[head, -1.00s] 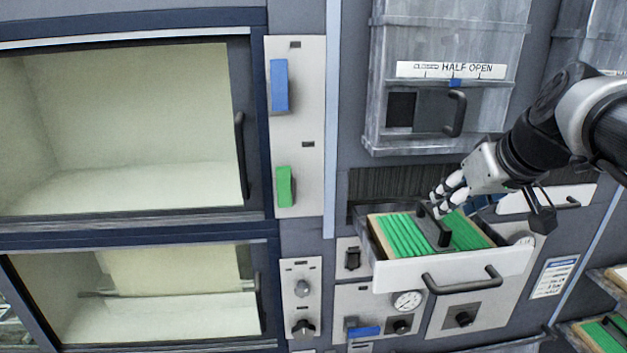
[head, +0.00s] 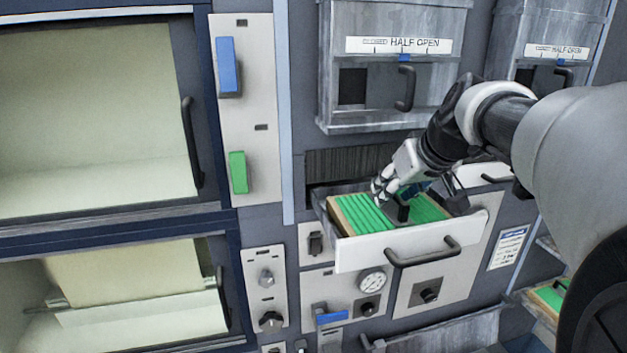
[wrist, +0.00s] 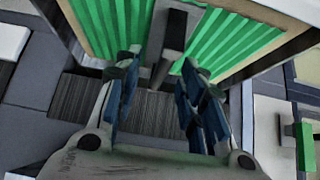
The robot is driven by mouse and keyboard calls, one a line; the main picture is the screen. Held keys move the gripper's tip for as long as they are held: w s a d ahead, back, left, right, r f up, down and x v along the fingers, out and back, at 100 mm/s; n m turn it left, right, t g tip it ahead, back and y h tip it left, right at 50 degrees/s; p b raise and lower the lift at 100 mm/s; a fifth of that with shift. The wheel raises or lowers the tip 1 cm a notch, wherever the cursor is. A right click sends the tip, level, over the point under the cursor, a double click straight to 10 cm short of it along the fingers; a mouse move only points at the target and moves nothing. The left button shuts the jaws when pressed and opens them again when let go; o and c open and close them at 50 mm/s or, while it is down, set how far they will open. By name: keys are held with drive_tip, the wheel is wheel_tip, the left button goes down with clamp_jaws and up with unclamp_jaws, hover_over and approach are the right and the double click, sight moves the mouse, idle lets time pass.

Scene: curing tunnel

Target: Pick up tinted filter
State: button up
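The tinted filter looks to be the green pleated panel (head: 362,215) in a tan frame, lying in the pulled-out white-fronted drawer (head: 362,255). A dark bar handle (head: 403,212) crosses its middle. My gripper (head: 384,188) is over the back part of the filter, close to the handle. In the wrist view the green pleats (wrist: 232,45) show on both sides of the dark handle (wrist: 174,35). The fingers of my gripper (wrist: 160,72) are spread apart with the handle's line between them. I see no finger touching it. The handle's near end is partly hard to make out.
A grey hood labelled half open (head: 390,70) hangs above the drawer. The drawer's own black pull (head: 425,255) sticks out in front. A gauge and knobs (head: 372,282) are below. Another green filter (head: 550,297) sits at the lower right. Windowed chambers fill the left.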

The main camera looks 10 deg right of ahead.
clamp_jaws()
idle(1.2)
drive_tip(key=shift+r, duration=0.15)
wheel_tip(320, 180, up, 5)
drive_tip(key=p, duration=0.3)
drive_tip(key=shift+p, duration=0.35)
drive_tip(key=shift+r+p, duration=0.95)
drive_tip(key=shift+r, duration=0.2)
drive_tip(key=shift+f, duration=0.1)
